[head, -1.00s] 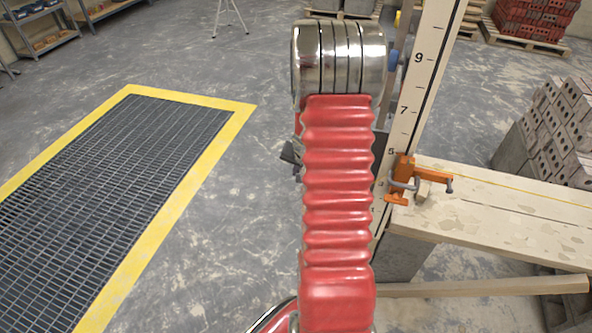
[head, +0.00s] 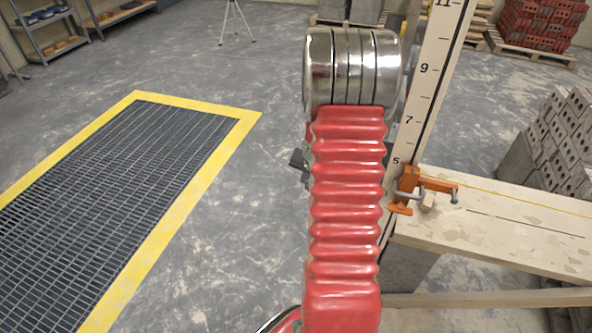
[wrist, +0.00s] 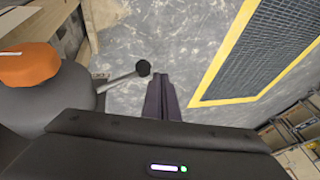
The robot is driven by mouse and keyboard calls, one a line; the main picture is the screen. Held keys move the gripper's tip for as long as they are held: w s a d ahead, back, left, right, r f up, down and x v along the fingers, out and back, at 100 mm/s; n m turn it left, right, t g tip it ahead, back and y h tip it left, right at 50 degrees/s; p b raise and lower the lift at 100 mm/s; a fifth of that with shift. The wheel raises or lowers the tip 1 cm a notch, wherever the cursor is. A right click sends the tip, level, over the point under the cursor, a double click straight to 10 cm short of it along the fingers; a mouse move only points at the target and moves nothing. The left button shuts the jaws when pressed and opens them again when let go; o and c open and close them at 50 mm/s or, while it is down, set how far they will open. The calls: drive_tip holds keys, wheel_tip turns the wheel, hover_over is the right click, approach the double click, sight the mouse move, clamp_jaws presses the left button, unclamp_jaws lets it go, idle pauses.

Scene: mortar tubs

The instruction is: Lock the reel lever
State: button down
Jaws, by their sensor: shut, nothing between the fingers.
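In the wrist view, the lever is a thin grey rod (wrist: 118,79) ending in a black ball knob (wrist: 143,68). It runs left to a dark grey rounded body with an orange top (wrist: 30,64), which appears to be the reel. My gripper (wrist: 160,78) points away with its dark fingers together and empty. The knob appears just left of the fingertips, and I cannot tell whether they touch. In the head view my red arm hides the lever and reel. A small dark part shows at the arm's left edge, too little to identify.
A numbered pole (head: 425,90) stands right of my arm, with an orange clamp (head: 410,183) at its lower part. A plank (head: 500,225) extends right towards stacked blocks (head: 563,140). A yellow-edged floor grate (head: 120,190) lies left. Open concrete floor separates it from my arm.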

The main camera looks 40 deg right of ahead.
drive_tip(key=w+a+r, duration=0.5)
drive_tip(key=a+r, duration=0.1)
drive_tip(key=r, duration=0.4)
drive_tip(key=shift+a+r, duration=0.15)
drive_tip(key=shift+a, duration=0.25)
idle(0.6)
drive_tip(key=s+a+r+n, duration=0.4)
drive_tip(key=s+a+r, duration=0.1)
drive_tip(key=a, duration=0.5)
drive_tip(key=s+a+r+n+y, duration=0.1)
drive_tip(key=s+a+r+n, duration=0.3)
drive_tip(key=a, duration=0.7)
drive_tip(key=s+a+r+n+t+y, duration=0.1)
drive_tip(key=s+a+r+n, duration=0.4)
drive_tip(key=s+a+r, duration=0.3)
drive_tip(key=s+a, duration=0.2)
drive_tip(key=a, duration=0.1)
drive_tip(key=shift+a+r, duration=0.25)
drive_tip(key=shift+s, duration=0.15)
